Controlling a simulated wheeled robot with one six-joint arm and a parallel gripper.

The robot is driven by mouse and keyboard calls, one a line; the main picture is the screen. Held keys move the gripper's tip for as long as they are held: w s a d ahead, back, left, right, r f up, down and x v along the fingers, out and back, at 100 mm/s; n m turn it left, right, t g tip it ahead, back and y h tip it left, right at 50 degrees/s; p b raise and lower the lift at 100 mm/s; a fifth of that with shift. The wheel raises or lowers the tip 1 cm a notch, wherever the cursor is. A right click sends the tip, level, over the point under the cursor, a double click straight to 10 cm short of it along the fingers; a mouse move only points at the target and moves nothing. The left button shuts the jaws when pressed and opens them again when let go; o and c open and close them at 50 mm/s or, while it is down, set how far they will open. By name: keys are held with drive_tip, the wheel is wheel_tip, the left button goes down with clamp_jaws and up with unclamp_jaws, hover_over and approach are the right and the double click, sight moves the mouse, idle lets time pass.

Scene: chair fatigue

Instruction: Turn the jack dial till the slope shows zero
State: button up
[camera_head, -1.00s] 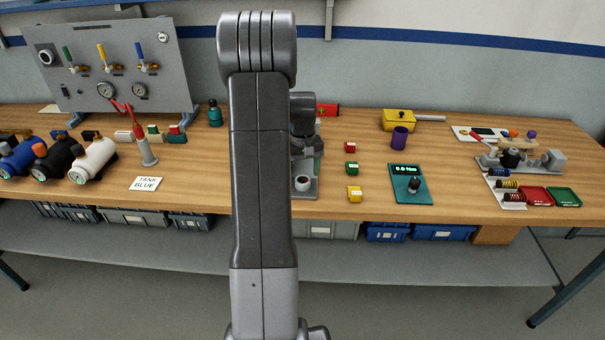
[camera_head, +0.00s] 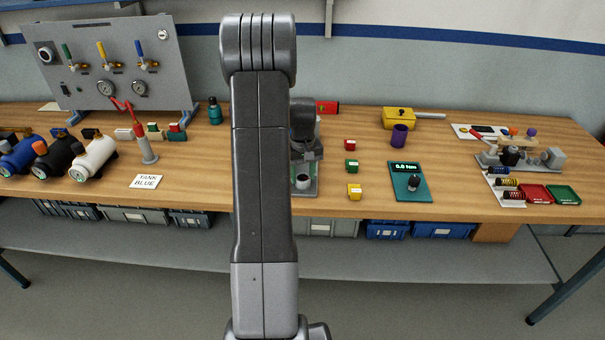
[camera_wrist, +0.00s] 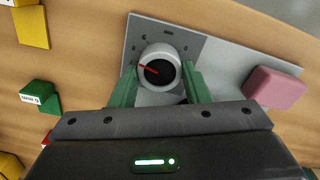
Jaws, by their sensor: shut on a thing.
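The jack dial is a round knob (camera_wrist: 160,68) with a pale rim, a black centre and a red pointer line aimed left and slightly up in the wrist view. It sits on a grey plate (camera_wrist: 211,58) with small marks around it. The green fingers of my gripper (camera_wrist: 161,86) stand on either side of the dial and are shut on it. In the head view the dial (camera_head: 303,182) shows near the front of its plate (camera_head: 307,194), and my arm hides part of it. I cannot make out a slope reading.
A pink block (camera_wrist: 275,87) stands right of the dial in the wrist view. Yellow (camera_head: 354,192), green (camera_head: 351,166) and red (camera_head: 349,145) blocks stand beside the plate. A teal meter (camera_head: 410,181) reading 0.0 Nm lies further right. Tanks (camera_head: 94,158) stand at left.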

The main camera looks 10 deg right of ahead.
drive_tip(key=n+b, duration=0.2)
drive_tip(key=n, duration=0.3)
drive_tip(key=shift+n, duration=0.3)
drive_tip(key=n+b, duration=0.1)
drive_tip(key=n, duration=0.4)
drive_tip(key=shift+a+n, duration=0.1)
drive_tip(key=shift+n, duration=0.3)
drive_tip(key=o, duration=1)
drive_tip(key=shift+s+r, duration=0.1)
